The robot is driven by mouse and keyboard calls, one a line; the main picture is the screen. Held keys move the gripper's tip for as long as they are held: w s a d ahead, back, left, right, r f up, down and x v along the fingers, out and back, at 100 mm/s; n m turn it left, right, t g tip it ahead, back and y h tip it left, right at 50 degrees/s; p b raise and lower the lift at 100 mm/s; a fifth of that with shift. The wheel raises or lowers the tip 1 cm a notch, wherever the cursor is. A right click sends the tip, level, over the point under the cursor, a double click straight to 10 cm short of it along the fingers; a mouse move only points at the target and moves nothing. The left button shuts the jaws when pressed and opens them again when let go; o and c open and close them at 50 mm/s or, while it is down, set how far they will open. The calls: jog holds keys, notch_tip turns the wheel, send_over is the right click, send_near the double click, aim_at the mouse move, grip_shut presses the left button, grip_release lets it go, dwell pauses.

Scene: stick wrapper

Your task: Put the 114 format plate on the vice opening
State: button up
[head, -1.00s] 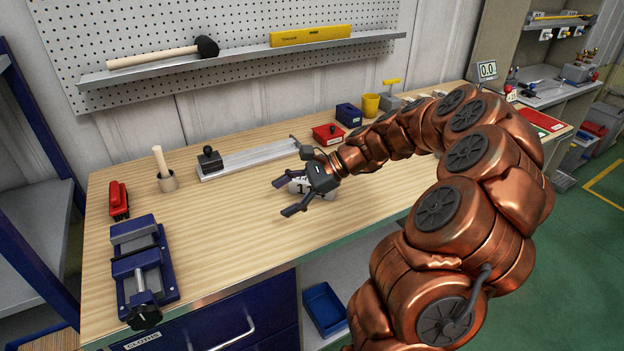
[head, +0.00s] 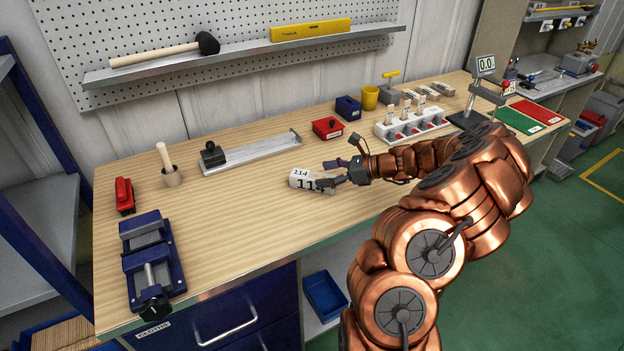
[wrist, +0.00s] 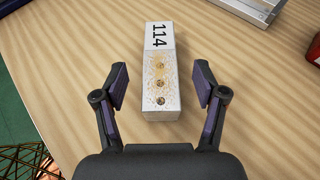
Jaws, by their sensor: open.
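The 114 format plate (head: 312,180) is a pale block marked 114, lying on the wooden workbench. In the wrist view the plate (wrist: 159,80) lies lengthwise between my open fingers, with a brownish stained patch and several holes on its top. My gripper (head: 335,174) is at the right end of the plate; in the wrist view my gripper (wrist: 160,90) has gaps on both sides of the plate. The blue vice (head: 150,262) is at the bench's front left, with a gap between its jaws.
A red brush (head: 124,196), a pot with a wooden-handled tool (head: 168,168) and a metal rail fixture (head: 250,153) are on the left and back. A red box (head: 328,128) and a white rack (head: 410,125) stand behind my arm. The bench between plate and vice is clear.

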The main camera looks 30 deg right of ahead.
aim_at(315, 176)
jog(key=shift+p+x, duration=0.35)
jog(key=shift+x, duration=1.3)
jog(key=shift+c, duration=0.3)
grip_shut()
